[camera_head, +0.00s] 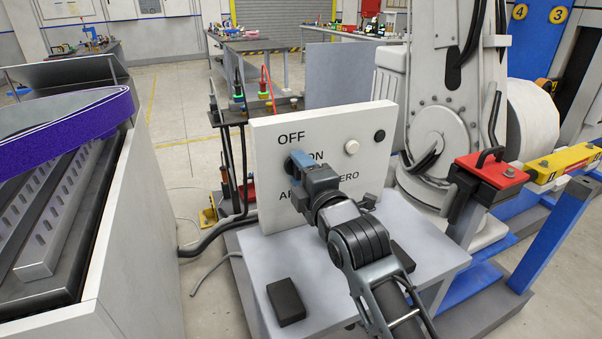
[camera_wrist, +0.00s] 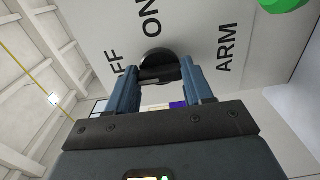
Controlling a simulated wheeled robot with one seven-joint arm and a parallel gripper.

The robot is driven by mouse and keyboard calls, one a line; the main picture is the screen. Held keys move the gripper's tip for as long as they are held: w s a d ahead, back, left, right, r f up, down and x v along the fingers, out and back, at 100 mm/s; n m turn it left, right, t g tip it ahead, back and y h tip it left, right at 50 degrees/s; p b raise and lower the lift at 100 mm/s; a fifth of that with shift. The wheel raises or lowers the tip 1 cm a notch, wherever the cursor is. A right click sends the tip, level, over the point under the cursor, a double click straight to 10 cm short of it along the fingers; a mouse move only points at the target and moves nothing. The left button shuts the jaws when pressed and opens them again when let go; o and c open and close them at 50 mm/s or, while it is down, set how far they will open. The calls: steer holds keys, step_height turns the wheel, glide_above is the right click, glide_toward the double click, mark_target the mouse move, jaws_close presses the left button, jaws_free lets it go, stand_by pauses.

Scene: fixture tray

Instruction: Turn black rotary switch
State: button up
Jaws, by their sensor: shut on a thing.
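The black rotary switch (camera_wrist: 157,58) is a round dark knob with a raised grip bar on the white panel (camera_head: 265,200), among the labels OFF, ON and ARM. My gripper (camera_head: 299,161) is at the left part of the panel front. In the wrist view its two blue fingers (camera_wrist: 160,78) stand on either side of the switch's grip bar and are shut on it.
A green round part (camera_wrist: 285,4) shows at the wrist view's top right. A small black block (camera_head: 286,301) lies on the grey table (camera_head: 345,305) in front.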

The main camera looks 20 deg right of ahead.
stand_by(0.4)
steer(key=shift+f, duration=0.1)
steer(key=o, duration=1)
steer(key=shift+o, duration=0.2)
steer(key=s+b, duration=0.1)
steer(key=s, duration=0.6)
steer(key=shift+s, duration=0.4)
